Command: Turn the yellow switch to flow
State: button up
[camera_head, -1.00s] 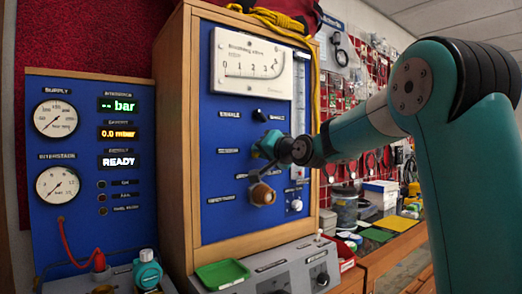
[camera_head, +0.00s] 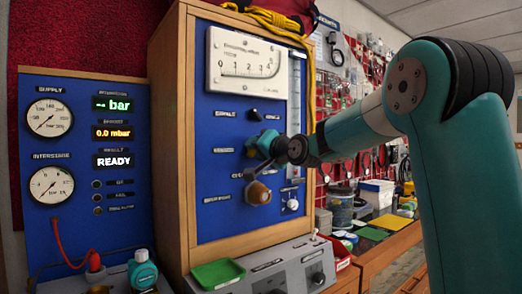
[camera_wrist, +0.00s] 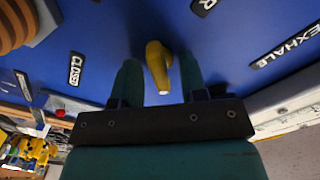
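The yellow switch (camera_wrist: 157,66) is a small lever on the blue panel (camera_wrist: 120,30) in the wrist view. My gripper (camera_wrist: 160,76) is open, with one teal finger on each side of the lever. Gaps show between the lever and both fingers, so it does not look gripped. In the head view my gripper (camera_head: 260,144) is at the middle of the blue panel and hides the switch. A flow label is not readable.
A brown round port (camera_head: 258,193) sticks out just below my gripper. A black knob (camera_head: 254,115) is above it and a white-based knob (camera_head: 290,205) is lower right. A green tray (camera_head: 218,274) is on the grey console below. The display (camera_head: 112,161) reads READY.

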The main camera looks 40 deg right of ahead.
jog(key=s+b, duration=0.4)
jog(key=s, duration=1.3)
jog(key=shift+s+d, duration=0.2)
jog(key=shift+d, duration=0.1)
jog(key=s+a+f+n+g+y+p, duration=0.2)
jog(key=a+f+n+g+y+p, duration=0.25)
jog(key=a, duration=0.55)
jog(key=s+a+f+n+g+y+p, duration=0.15)
jog(key=a+f+n+g, duration=0.3)
jog(key=a+f, duration=0.5)
jog(key=s+a+f+n+g+h+p, duration=0.1)
jog(key=s+a+f+n+g, duration=0.2)
jog(key=s, duration=0.5)
jog(key=s+a+f+n+g+h+p, duration=0.1)
jog(key=s+a+f+n+g, duration=0.2)
jog(key=s, duration=0.5)
jog(key=a+n+g, duration=0.1)
jog(key=a+g, duration=0.1)
jog(key=g, duration=0.1)
jog(key=shift+f, duration=0.2)
jog(key=shift+w+d, duration=0.1)
